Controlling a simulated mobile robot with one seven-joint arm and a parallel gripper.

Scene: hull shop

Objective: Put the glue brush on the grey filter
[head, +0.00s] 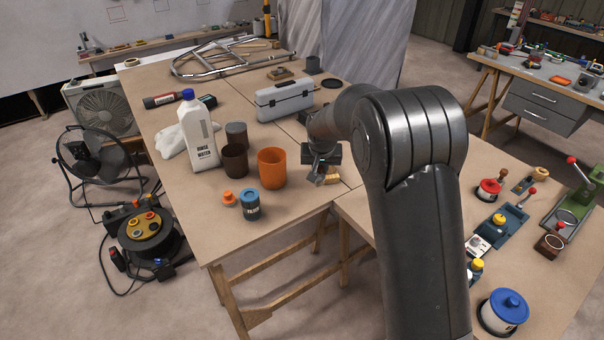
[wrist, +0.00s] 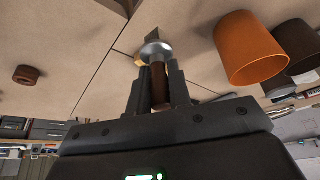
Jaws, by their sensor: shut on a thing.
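My gripper (wrist: 158,88) is shut on a brown-handled tool with a silver collar and a flat tip, which looks like the glue brush (wrist: 157,48). In the head view my gripper (head: 320,174) is low over the near edge of the left table, right of the orange cup (head: 272,168), and the held tool is hardly visible. A grey cylinder (head: 236,132) stands behind the dark brown cup (head: 235,160). I cannot tell which one is the grey filter.
A white bottle (head: 199,138), a blue-lidded jar (head: 251,205) and an orange piece (head: 229,198) stand around the cups. A grey toolbox (head: 285,99) lies farther back. The right-hand table holds a blue-lidded pot (head: 503,311) and several tools.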

